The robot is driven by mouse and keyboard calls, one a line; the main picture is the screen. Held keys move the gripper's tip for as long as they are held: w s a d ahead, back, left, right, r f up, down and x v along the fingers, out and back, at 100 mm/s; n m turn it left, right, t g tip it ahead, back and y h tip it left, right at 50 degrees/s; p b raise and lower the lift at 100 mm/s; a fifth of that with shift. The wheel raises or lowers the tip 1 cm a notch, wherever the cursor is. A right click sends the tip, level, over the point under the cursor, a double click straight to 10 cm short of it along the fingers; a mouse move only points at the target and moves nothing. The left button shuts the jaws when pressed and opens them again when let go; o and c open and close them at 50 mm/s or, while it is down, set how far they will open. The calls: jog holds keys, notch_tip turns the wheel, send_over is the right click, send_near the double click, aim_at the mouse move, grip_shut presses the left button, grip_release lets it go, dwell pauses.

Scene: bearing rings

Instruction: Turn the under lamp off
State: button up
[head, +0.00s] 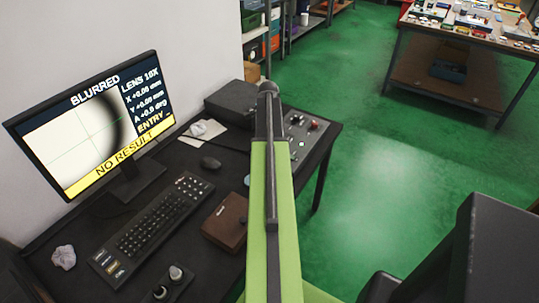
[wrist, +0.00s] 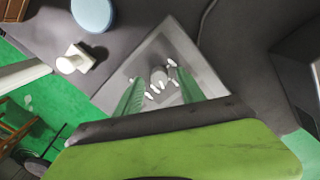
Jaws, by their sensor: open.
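My gripper (wrist: 160,85) shows in the wrist view as two green fingers, spread apart with nothing between them. They point at a grey panel (wrist: 165,55) with several small white marks and a rounded grey part in the middle, possibly a dial. I cannot tell whether the fingers touch it. In the head view my arm hides the gripper.
A loaded workbench (head: 465,50) stands at the back right. Green floor between is clear.

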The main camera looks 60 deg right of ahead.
jog(key=shift+f, duration=0.3)
jog(key=shift+c, duration=0.5)
grip_shut()
jog(key=shift+n, duration=0.3)
jog(key=n, duration=0.5)
jog(key=shift+w, duration=0.1)
jog(key=n, duration=0.5)
jog(key=shift+a+n, duration=0.1)
jog(key=shift+n, duration=0.2)
jog(key=n, duration=0.5)
jog(key=shift+h, duration=0.3)
jog(key=shift+a+n, duration=0.1)
jog(key=shift+n, duration=2.7)
